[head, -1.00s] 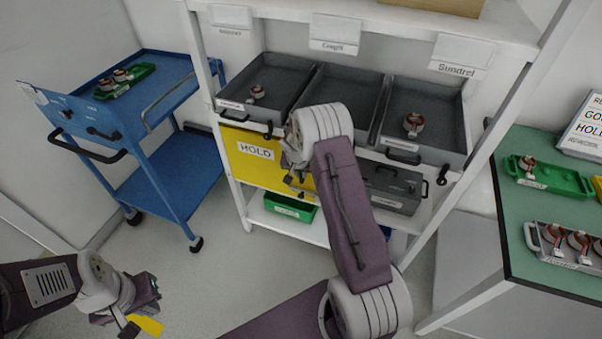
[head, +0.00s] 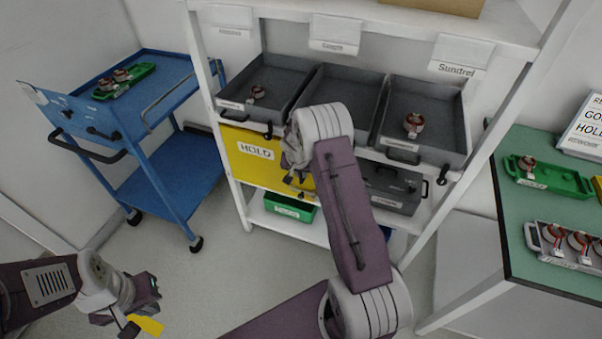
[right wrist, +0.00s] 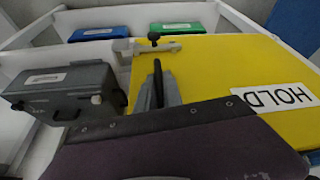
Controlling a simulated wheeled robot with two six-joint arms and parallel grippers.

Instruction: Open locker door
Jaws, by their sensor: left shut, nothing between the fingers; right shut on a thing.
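The locker door is a yellow panel with a white HOLD label (head: 255,151), below the grey trays of the white shelf. It appears upright; I cannot tell whether it stands ajar. In the right wrist view the yellow door (right wrist: 225,65) fills the right side, its label upside down. My right gripper (head: 299,178) is at the door's right part in the head view, shut on what seems to be the door handle; the grasp is mostly hidden by my arm. A dark finger (right wrist: 158,82) shows against the door. My left gripper (head: 138,326) is shut and empty, low at the left, away from the shelf.
A grey case (head: 392,188) is right of the door, and a green bin (head: 290,208) is on the shelf below. A blue cart (head: 160,185) stands left. A green-topped table (head: 530,235) stands right. The floor before the shelf is clear at the left.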

